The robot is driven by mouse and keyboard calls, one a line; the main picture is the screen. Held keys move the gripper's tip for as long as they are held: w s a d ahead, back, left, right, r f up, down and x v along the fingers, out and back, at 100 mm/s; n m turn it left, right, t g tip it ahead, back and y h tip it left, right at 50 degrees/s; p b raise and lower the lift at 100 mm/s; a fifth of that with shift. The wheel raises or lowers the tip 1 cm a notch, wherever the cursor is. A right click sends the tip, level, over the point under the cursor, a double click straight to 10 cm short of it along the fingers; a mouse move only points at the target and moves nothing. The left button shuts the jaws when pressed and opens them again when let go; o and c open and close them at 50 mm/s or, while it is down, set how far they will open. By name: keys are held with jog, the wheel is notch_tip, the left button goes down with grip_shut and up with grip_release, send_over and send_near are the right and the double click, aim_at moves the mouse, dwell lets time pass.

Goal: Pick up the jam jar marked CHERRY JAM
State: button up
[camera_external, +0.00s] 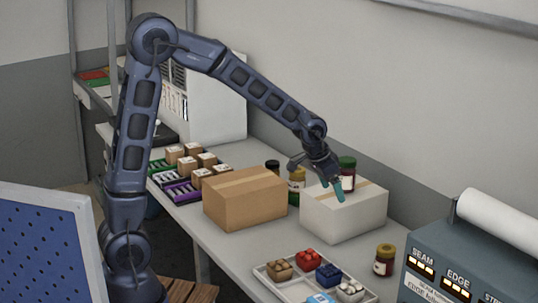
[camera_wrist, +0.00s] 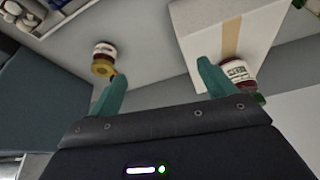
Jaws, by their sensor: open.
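My gripper (camera_external: 338,190) is above the white box, its teal fingers spread with nothing between them; it also shows in the wrist view (camera_wrist: 160,71). A jar with a green lid and dark red contents (camera_external: 348,164) is close beside the fingers; in the wrist view (camera_wrist: 238,73) it is just right of the right finger. A gold-lidded jar with dark red contents (camera_external: 384,262) stands on the table at the right; in the wrist view (camera_wrist: 104,56) it is beyond the left fingertip. A yellow-lidded jar (camera_external: 297,176) and a dark-lidded jar (camera_external: 272,166) are partly hidden behind the cardboard box. No label is readable.
The white box (camera_external: 345,218) and brown cardboard box (camera_external: 245,200) stand mid-table. A tray (camera_external: 290,286) of coloured block-like items is at the front. A grey-blue machine (camera_external: 470,265) with a white roll is at the right. Small cartons (camera_external: 188,166) stand at the left.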

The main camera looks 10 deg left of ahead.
aim_at(385, 260)
jog(key=s+d+f+m, duration=0.1)
jog(key=s+d+f, duration=0.2)
jog(key=d, duration=0.1)
jog(key=s+d+f+m, duration=0.1)
jog(key=s+d+f, duration=0.2)
jog(key=d, duration=0.2)
jog(key=s+d+f+g, duration=0.1)
jog(key=s+d+f, duration=0.2)
jog(key=d, duration=0.2)
jog(key=shift+s+d+m, duration=0.2)
jog(key=shift+m, duration=0.2)
jog(key=shift+x, duration=5.25)
jog(key=shift+d+r, duration=0.1)
jog(key=shift+d, duration=0.05)
jog(key=c, duration=1.3)
